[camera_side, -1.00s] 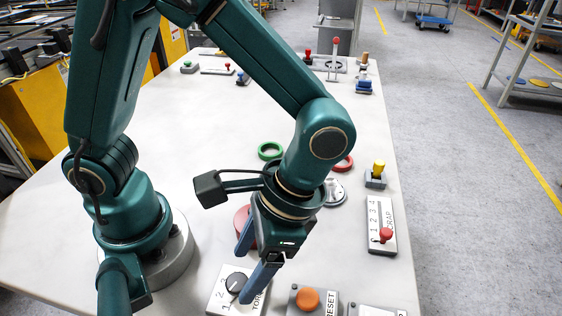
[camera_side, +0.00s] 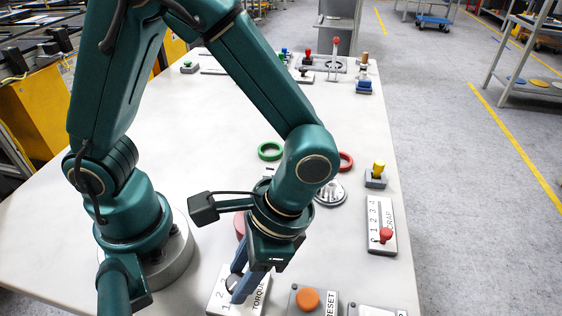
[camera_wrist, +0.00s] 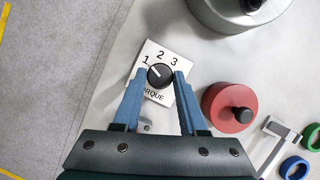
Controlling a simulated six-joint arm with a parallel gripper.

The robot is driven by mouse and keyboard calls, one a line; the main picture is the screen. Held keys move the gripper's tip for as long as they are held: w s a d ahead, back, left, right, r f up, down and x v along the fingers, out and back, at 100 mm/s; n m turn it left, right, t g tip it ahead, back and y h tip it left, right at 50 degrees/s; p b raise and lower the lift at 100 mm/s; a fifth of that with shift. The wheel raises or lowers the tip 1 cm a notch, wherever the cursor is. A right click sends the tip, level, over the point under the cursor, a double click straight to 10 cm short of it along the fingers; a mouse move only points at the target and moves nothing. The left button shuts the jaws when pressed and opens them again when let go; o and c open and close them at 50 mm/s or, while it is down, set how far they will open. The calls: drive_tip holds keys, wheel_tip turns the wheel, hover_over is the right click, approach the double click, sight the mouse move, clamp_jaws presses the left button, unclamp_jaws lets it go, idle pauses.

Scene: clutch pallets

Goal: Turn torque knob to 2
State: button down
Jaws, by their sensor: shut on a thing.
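The torque knob (camera_wrist: 160,76) is a round black dial with a white pointer line. It sits on a white plate (camera_wrist: 157,52) marked 1, 2, 3 and TORQUE. In the wrist view the pointer line aims to the upper left, toward the 1. My gripper (camera_wrist: 159,75) has its two blue fingers on either side of the knob and is shut on it. In the side view my gripper (camera_side: 235,284) is down at the plate (camera_side: 222,300) and its fingers mostly hide the knob.
An orange RESET button (camera_side: 308,299) stands just right of the torque plate. A red round part with a black knob (camera_wrist: 231,107) lies to the right in the wrist view.

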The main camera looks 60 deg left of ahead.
drive_tip(key=m, duration=0.2)
drive_tip(key=m+t+y, duration=0.1)
drive_tip(key=m, duration=0.1)
drive_tip(key=shift+d+m, duration=0.2)
drive_tip(key=shift+m, duration=0.1)
drive_tip(key=shift+s+d+m+t+y, duration=0.1)
drive_tip(key=shift+m+t+y, duration=0.2)
drive_tip(key=shift+m, duration=0.7)
drive_tip(key=shift+s+m+t+y, duration=0.1)
drive_tip(key=shift+m+t+y, duration=0.2)
drive_tip(key=shift+m, duration=0.7)
drive_tip(key=shift+c, duration=2.2)
unclamp_jaws()
